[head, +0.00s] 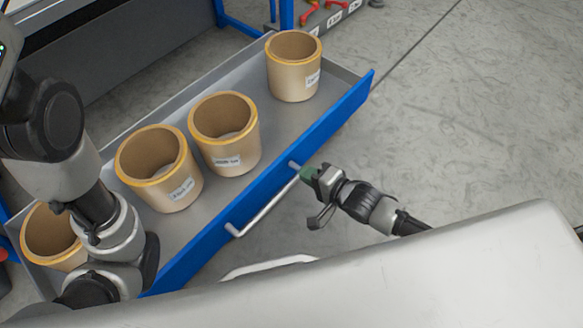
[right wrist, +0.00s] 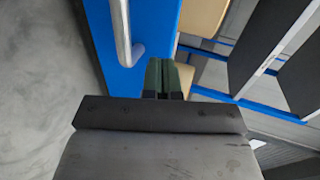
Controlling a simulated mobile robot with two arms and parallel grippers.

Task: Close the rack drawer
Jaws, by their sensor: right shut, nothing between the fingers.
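The rack drawer stands pulled out, with a grey tray and a blue front panel (head: 200,252). A silver bar handle (head: 262,208) is fixed to that panel. My right gripper (head: 306,173) is shut and empty, at the handle's far end, close to the panel. In the right wrist view its green fingertips (right wrist: 166,72) are together beside the end of the handle (right wrist: 122,35), in front of the blue panel (right wrist: 152,28). I cannot tell whether they touch the panel. My left arm crosses the drawer's near left end; its gripper is not visible.
Several tan labelled pots with yellow rims stand in the drawer, such as one at the far end (head: 293,68) and one in the middle (head: 224,135). Blue rack posts (head: 287,14) rise behind. The grey floor (head: 450,100) right of the drawer is clear.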

